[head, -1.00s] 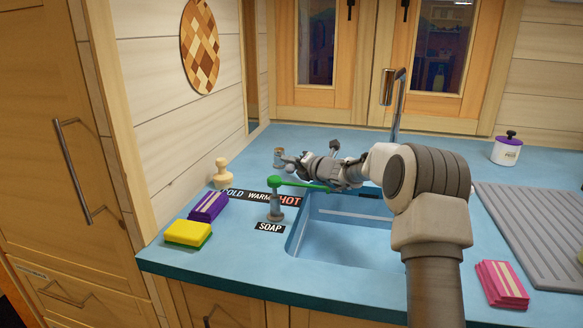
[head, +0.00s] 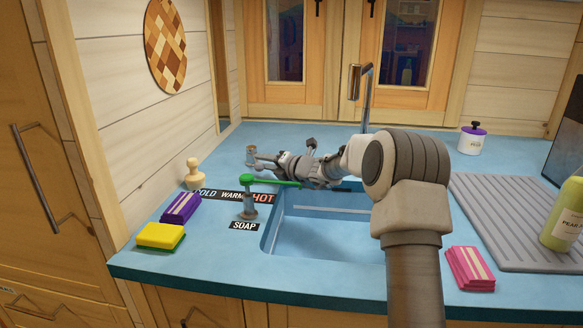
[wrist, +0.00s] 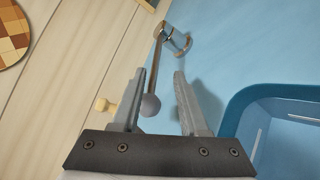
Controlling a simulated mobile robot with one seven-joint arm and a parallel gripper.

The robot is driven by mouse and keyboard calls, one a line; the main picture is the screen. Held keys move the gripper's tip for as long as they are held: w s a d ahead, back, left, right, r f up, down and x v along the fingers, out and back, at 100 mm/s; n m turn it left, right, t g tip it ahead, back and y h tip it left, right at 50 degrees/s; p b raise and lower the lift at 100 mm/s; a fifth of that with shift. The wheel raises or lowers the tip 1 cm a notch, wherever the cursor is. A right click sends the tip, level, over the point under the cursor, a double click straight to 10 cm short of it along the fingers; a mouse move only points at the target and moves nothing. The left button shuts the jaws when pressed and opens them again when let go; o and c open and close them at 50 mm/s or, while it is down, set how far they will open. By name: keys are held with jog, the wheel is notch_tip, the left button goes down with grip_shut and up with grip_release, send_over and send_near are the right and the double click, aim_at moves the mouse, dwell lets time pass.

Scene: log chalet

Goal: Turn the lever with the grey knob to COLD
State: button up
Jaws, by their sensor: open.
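In the wrist view the lever (wrist: 158,62) runs from a metal post (wrist: 177,42) back toward me and ends in a round grey knob (wrist: 150,105). My gripper (wrist: 160,72) is open, and the knob shows between its fingers, nearer the left one. I cannot tell whether they touch. In the head view my gripper (head: 264,162) reaches left over the counter to the post (head: 251,154); the knob cannot be made out there. A strip reading COLD, WARM, HOT (head: 234,196) lies in front of the post.
A wooden stamp-like piece (head: 193,175), purple pack (head: 181,208) and yellow sponge (head: 160,236) line the left side.

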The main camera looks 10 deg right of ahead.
jog(key=p+v, duration=0.2)
jog(key=v, duration=1.3)
